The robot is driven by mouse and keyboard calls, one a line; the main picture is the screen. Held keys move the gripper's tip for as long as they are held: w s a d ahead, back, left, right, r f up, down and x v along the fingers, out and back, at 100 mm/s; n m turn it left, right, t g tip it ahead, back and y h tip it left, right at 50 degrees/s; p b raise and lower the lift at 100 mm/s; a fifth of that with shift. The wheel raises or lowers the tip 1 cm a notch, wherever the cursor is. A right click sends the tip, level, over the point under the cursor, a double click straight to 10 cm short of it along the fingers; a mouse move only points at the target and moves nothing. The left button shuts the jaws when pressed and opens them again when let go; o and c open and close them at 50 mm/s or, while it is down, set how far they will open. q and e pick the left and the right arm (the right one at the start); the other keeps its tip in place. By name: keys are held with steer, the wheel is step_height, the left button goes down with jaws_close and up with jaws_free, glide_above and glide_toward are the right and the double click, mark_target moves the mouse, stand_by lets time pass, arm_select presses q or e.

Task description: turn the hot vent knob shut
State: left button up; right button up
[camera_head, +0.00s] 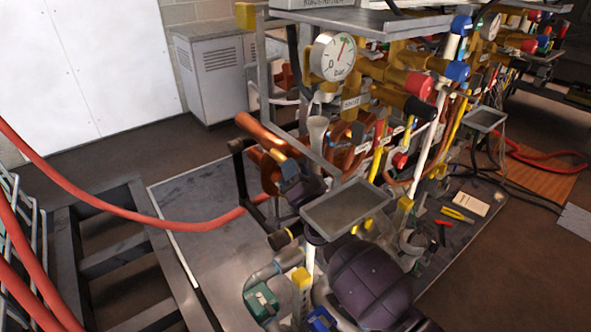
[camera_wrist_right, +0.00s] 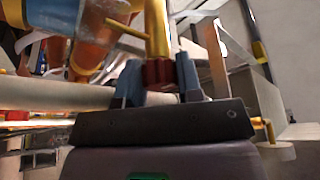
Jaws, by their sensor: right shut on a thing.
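A dark red knob (camera_wrist_right: 158,74), which looks like the hot vent knob, sits at the end of a yellow stem (camera_wrist_right: 156,28) in the right wrist view. My right gripper's two blue-grey fingers are either side of it and shut on it. No label on the knob can be read. In the head view my right gripper (camera_head: 289,174) is at the left side of the pipework, beside a copper-coloured cylinder (camera_head: 262,133). The knob is hidden there behind the gripper. How far the knob is turned cannot be told. My left gripper is not in view.
A pressure gauge (camera_head: 332,56) stands above the gripper. A grey tray (camera_head: 346,207) is close to its right. Dense pipes and valves fill the right side. A red hose (camera_head: 110,199) runs in from the left. The metal plate (camera_head: 205,215) at left is mostly clear.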

steer(key=shift+f, duration=0.1)
steer(key=o, duration=0.6)
steer(key=shift+o, duration=0.2)
steer(key=p+v, duration=0.1)
steer(key=v, duration=1)
